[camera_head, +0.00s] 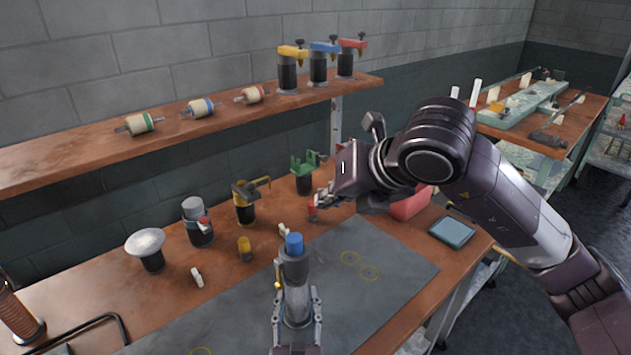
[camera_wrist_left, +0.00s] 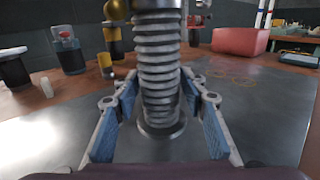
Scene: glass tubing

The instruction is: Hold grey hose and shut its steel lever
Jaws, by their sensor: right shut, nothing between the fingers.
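The grey hose (camera_head: 297,303) stands upright near the front of the dark mat, with a blue cap (camera_head: 294,243) and a grey metal collar (camera_head: 293,266) on top. In the left wrist view its ribbed body (camera_wrist_left: 159,75) stands between my fingers. A small brass ball (camera_wrist_left: 117,9) sits at the collar's left side; I cannot clearly make out the steel lever. My left gripper (camera_head: 297,293) is closed around the hose, one finger on each side. My right gripper (camera_head: 319,201) is shut and empty, behind and right of the hose, apart from it and close to a red part.
Behind the mat (camera_head: 400,262) stand a white-domed piece (camera_head: 146,243), a grey-topped piece (camera_head: 196,217), a yellow fitting (camera_head: 245,202) and a green fitting (camera_head: 304,170). A red bin (camera_head: 410,205) and a teal tray (camera_head: 452,231) lie right. A shelf (camera_head: 60,165) runs above. The mat's right part is clear.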

